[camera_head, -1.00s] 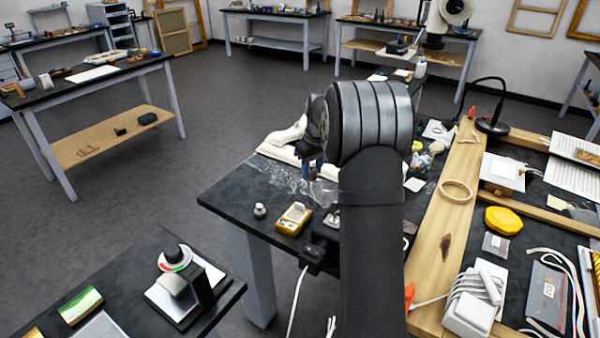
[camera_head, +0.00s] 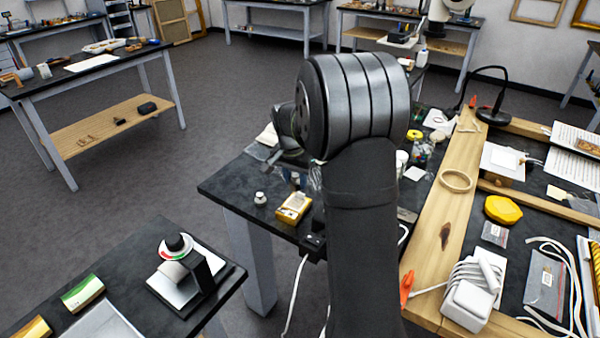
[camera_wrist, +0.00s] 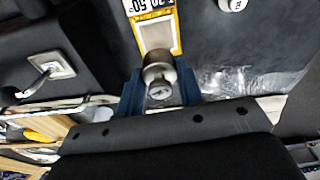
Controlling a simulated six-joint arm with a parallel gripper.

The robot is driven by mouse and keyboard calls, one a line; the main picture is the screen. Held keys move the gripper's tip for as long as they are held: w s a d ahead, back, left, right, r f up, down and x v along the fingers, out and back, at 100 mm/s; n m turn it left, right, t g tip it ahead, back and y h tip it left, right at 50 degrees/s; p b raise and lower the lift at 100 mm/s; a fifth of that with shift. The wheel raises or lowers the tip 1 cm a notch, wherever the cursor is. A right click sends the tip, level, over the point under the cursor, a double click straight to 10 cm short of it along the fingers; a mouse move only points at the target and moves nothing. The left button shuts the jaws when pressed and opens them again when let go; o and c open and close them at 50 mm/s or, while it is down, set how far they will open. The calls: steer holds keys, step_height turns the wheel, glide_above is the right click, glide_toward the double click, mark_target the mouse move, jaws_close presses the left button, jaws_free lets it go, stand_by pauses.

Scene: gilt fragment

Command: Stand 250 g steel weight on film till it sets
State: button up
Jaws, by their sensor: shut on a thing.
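My gripper (camera_wrist: 160,92) shows in the wrist view with its blue fingers closed on a small steel weight (camera_wrist: 159,72). The weight has a knob-like end with a mark too small to read. A clear, wrinkled, shiny film (camera_wrist: 238,82) lies on the black bench to the right of the gripper, apart from the weight. In the head view my arm hides most of the gripper and the film. I cannot tell how high the weight is above the bench.
A wooden frame (camera_head: 448,210), a yellow lump (camera_head: 503,209) and cables lie on the right.

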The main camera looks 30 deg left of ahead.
mark_target(294, 182)
steer(key=shift+s+m, duration=0.25)
steer(key=shift+m, duration=0.05)
steer(key=shift+f, duration=0.15)
steer(key=shift+f, duration=2.65)
steer(key=shift+f, duration=0.15)
steer(key=o, duration=0.7)
steer(key=shift+c, duration=0.2)
steer(key=shift+r, duration=1.25)
